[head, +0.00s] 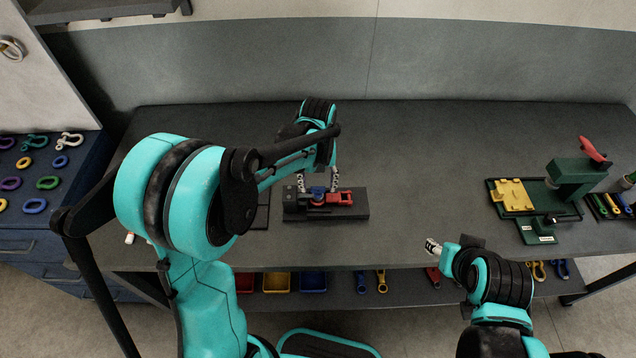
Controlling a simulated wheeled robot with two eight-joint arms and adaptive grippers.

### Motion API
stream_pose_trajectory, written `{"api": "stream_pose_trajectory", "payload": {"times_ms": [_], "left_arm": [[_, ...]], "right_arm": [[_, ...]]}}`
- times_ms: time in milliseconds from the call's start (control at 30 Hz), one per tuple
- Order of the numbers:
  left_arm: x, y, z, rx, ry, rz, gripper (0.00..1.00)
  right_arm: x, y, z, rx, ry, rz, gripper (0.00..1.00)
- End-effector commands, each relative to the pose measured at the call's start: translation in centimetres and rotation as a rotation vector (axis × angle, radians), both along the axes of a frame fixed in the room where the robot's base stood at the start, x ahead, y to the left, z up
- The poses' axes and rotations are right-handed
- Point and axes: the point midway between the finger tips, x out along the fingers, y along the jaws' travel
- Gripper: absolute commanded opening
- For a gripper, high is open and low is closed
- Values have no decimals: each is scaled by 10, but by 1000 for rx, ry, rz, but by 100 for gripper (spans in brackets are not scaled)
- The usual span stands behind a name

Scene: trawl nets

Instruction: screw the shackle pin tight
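A dark fixture block (352,212) stands on the workbench near its front middle. My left gripper (318,182) reaches down from above. Its two grey fingers stand apart, one on each side of the blue part, and I see no clear contact. My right gripper (432,247) is above the bench's front edge, away from the fixture; its fingers are too small to read.
A green press-like tool (572,178) and a yellow plate (512,195) stand on the bench at right. Coloured shackles and rings lie on the blue cabinet (92,165) at left. A shelf below holds coloured bins (277,282). The bench behind the fixture is clear.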

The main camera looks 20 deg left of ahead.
Motion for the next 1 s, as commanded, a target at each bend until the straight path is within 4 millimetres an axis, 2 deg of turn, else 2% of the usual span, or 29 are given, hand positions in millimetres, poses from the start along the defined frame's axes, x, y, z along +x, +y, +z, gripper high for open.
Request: {"api": "stream_pose_trajectory", "payload": {"times_ms": [167, 267, 700, 833, 1000], "left_arm": [[0, 0, 2, 0, 1, 0, 57], [0, 0, 11, 0, 1, 0, 57], [-1, 0, 99, 0, 1, 0, 57], [0, 0, 114, 0, 0, 0, 57], [0, 0, 120, 0, 0, 0, 57]], "right_arm": [[0, 0, 0, 0, 0, 0, 44], [0, 0, 0, 0, 0, 0, 44], [0, 0, 0, 0, 0, 0, 44], [0, 0, 0, 0, 0, 0, 44], [0, 0, 0, 0, 0, 0, 44]]}}
